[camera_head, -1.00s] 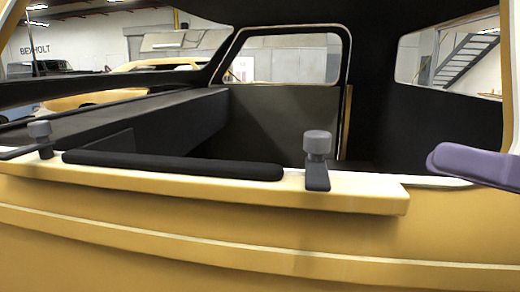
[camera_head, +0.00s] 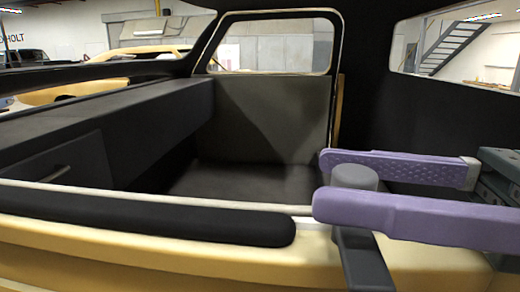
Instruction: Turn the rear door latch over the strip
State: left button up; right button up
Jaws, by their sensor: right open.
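The near latch has a grey round knob (camera_head: 354,177) and a dark flat arm (camera_head: 364,262) that points down toward me over the cream sill. The black strip (camera_head: 150,215) lies along the sill to the left, and the latch arm is off it. My right gripper (camera_head: 322,182) comes in from the right with two purple fingers apart, one beyond the knob and one on the near side. The knob sits between the fingers; whether they touch it I cannot tell. The near finger hides the lower knob. My left gripper is out of view.
The cream and yellow sill (camera_head: 180,262) runs across the front. Behind it is the open dark interior with a long black box (camera_head: 110,125) on the left and a grey panel (camera_head: 260,120) with a window above. The space above the strip is clear.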

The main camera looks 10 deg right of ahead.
jog(key=p+x, duration=0.1)
jog(key=x, duration=0.2)
jog(key=shift+r, duration=0.2)
jog(key=shift+w+a+f, duration=0.15)
jog(key=shift+a+f, duration=0.05)
jog(key=shift+a, duration=0.15)
grip_shut()
